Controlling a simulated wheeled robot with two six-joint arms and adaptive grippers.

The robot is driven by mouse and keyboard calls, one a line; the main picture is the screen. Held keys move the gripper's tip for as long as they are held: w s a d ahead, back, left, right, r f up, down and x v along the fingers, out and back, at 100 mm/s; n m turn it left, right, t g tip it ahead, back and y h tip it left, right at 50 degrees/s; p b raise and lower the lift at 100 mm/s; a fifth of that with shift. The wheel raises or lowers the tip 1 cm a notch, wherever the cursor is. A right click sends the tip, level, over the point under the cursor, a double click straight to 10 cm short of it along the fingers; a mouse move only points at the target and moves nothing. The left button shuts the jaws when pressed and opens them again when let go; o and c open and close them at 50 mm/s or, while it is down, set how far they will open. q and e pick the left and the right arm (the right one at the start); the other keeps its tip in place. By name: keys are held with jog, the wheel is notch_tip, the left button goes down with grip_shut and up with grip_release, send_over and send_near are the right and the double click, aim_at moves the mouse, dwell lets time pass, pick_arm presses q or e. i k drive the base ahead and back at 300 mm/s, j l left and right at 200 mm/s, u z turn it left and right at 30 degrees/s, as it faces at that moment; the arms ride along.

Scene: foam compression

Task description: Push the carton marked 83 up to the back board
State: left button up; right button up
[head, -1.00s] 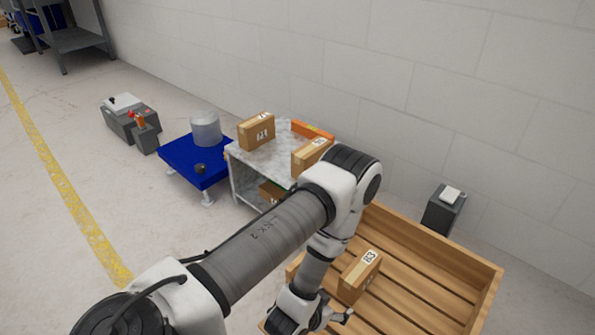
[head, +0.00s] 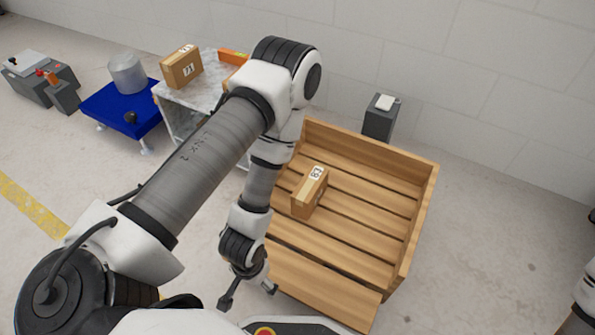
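The carton marked 83 (head: 309,194) is a small brown box with a white label on top. It stands upright on the slatted floor of a wooden crate, towards its left side. The back board (head: 371,151) is the crate's raised far wall; a strip of bare slats lies between it and the carton. My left gripper (head: 248,294) is below and left of the carton, near the crate's front edge. Its fingers are spread and empty, apart from the carton. My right gripper is out of view.
A grey-topped table (head: 196,94) beyond my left arm bears another carton (head: 182,67) and an orange item (head: 233,56). A blue platform (head: 117,110) with a grey cylinder stands left of it. A dark bin (head: 380,121) stands behind the crate. The crate's right floor is clear.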

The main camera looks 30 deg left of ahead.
aim_at(305, 197)
jog(key=l+u, duration=0.3)
jog(key=l, duration=0.15)
jog(key=k+l+u, duration=0.1)
jog(key=l+u, duration=0.15)
jog(key=l, duration=0.15)
jog(key=i+l+u, duration=0.2)
jog(key=l+u, duration=0.2)
jog(key=l, duration=0.15)
jog(key=i+l+u, duration=0.2)
jog(key=l, duration=0.15)
jog(key=k, duration=0.1)
